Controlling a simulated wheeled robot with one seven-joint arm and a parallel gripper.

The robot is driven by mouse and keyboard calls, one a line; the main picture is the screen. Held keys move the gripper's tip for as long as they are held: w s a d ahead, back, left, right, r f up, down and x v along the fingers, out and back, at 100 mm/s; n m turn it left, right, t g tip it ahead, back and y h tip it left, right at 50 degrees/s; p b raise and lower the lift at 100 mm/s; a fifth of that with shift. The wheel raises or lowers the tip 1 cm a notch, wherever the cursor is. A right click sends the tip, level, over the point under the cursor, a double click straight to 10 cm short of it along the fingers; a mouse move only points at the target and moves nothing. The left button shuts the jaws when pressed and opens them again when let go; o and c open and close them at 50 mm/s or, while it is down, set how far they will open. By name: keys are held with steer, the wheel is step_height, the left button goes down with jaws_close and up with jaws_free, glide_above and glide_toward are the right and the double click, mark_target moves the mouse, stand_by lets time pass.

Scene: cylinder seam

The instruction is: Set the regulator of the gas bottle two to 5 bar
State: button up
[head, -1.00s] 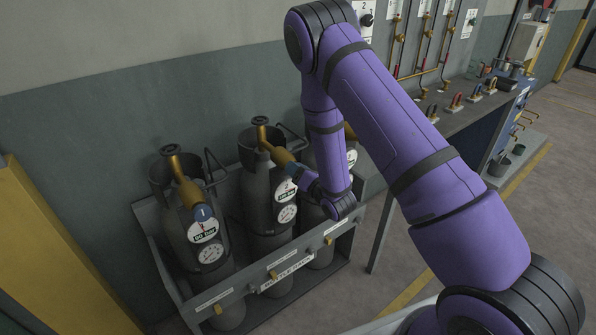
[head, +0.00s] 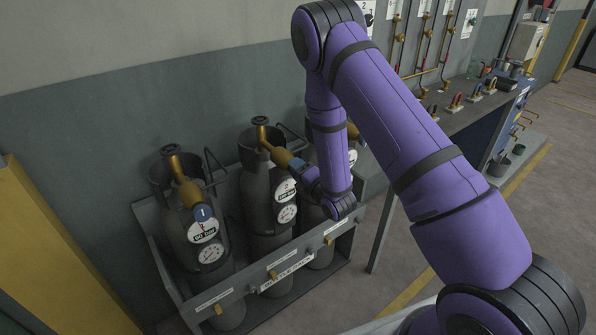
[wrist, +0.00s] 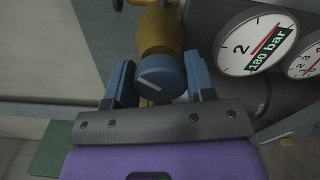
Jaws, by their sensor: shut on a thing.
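Gas bottle two (head: 262,212) stands in the middle of the rack, dark grey, with a brass valve body (head: 273,150) on top. Its round plate (wrist: 256,42) reads "2" and "180 bar" in the wrist view, and a gauge dial (wrist: 308,60) is partly cut off beside it. The regulator's blue knob (wrist: 160,77) has a white line mark, seen slanted. My gripper (wrist: 158,84) is shut on this knob, one finger on each side. In the head view my gripper (head: 298,166) is small and the knob is mostly hidden; the gauge needle is unreadable.
Gas bottle one (head: 190,240) stands to the left with its own blue knob (head: 202,214). A third bottle (head: 318,240) to the right is partly hidden by my arm. The rack's front rail (head: 290,268) runs before them. A workbench (head: 455,122) stands behind at right.

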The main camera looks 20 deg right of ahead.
steer(key=m, duration=0.4)
steer(key=shift+m, duration=0.4)
steer(key=m, duration=0.5)
steer(key=shift+f, duration=0.1)
steer(key=m, duration=0.9)
steer(key=shift+m, duration=0.3)
steer(key=m, duration=0.9)
steer(key=shift+s, duration=0.1)
steer(key=m, duration=0.5)
steer(key=shift+a+m, duration=0.1)
steer(key=shift+m, duration=2)
